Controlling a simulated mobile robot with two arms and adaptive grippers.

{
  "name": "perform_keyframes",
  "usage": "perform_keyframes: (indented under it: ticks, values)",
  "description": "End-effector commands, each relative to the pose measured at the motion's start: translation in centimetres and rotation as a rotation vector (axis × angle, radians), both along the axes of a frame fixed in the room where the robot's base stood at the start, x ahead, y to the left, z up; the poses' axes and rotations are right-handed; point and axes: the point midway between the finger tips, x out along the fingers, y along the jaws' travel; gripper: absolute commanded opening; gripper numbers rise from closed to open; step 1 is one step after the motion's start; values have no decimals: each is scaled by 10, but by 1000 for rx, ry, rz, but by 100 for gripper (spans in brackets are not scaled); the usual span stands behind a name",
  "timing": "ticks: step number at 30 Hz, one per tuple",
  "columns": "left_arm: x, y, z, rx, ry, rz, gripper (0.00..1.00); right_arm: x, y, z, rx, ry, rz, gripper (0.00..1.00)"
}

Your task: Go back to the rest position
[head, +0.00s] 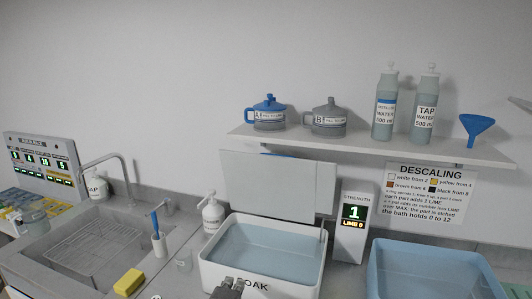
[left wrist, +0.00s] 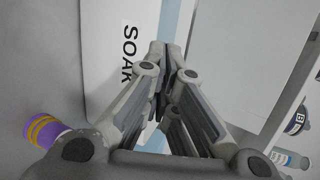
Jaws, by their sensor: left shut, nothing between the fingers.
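My left gripper (head: 228,287) shows at the bottom middle of the head view, in front of the white SOAK bath (head: 290,285). In the left wrist view its fingers (left wrist: 170,50) are closed together with nothing between them. The SOAK label of the bath (left wrist: 105,60) is just beyond the fingers. I cannot tell whether the fingers touch the bath. My right gripper does not show in either view.
A strength display (head: 353,220) reading 1 stands right of the bath, then a blue tub (head: 440,255). A sink (head: 85,250), a pump bottle (head: 212,212) and a yellow sponge (head: 128,282) are left. A shelf (head: 370,146) holds jars, bottles and a funnel.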

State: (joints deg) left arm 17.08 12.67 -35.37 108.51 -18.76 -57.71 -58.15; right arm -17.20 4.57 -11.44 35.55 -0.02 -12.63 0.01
Motion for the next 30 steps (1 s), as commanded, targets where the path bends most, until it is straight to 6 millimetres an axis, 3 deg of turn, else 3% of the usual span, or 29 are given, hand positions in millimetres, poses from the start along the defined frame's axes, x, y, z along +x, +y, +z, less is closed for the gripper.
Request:
perform_keyframes:
  ticks: [3, 9, 13, 18, 27, 30]
  values:
    - [-47, 21, -41, -239, 167, 144, 0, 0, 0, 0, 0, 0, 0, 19]
    - [-132, 58, -94, -583, 416, 438, 0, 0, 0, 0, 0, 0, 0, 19]
    - [-192, 80, -118, -766, 551, 654, 0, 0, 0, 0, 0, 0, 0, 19]
    - [-256, 101, -134, -923, 665, 894, 0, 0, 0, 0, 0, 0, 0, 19]
    - [-340, 126, -141, -1070, 770, 1226, 0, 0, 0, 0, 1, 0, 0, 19]
    - [-335, 125, -165, -1066, 779, 1237, 0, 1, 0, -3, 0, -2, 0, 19]
